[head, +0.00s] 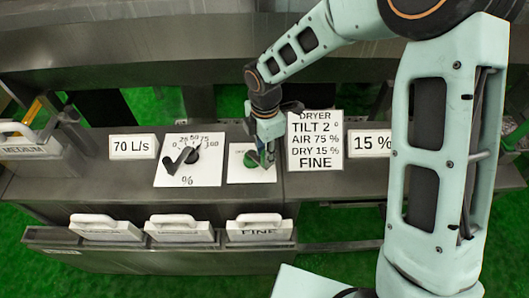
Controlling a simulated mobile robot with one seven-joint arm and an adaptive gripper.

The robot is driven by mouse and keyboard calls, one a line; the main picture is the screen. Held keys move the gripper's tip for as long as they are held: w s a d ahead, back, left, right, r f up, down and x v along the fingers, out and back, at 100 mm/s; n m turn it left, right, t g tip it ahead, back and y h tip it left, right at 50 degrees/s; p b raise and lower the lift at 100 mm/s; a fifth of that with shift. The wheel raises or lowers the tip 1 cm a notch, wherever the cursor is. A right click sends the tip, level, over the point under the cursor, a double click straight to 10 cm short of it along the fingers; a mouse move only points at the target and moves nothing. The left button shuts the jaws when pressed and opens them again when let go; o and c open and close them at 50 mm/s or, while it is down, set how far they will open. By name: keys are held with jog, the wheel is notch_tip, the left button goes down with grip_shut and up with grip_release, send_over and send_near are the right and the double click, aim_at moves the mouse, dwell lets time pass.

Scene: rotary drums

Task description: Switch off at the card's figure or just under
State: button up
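The white card (315,140) stands on the grey console and reads "DRYER, TILT 2°, AIR 75 %, DRY 15 %, FINE". To its right a white readout (371,143) shows "15 %", its right end hidden by my arm. A white switch plate (238,177) with a green round button (248,160) lies left of the card. My gripper (266,160) points down over this plate, at the button's right side. I cannot tell whether it touches the button, or whether its fingers are open or shut.
A dial plate (205,178) marked 0 to 100 % carries a black lever (177,160). Left of it a sign (133,146) reads "70 L/s". White-handled plates, one marked "FINE" (260,233), hang along the front; one marked "MEDIUM" (32,150) is far left.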

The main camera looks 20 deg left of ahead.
jog(key=shift+o, duration=1)
notch_tip(320, 180, up, 12)
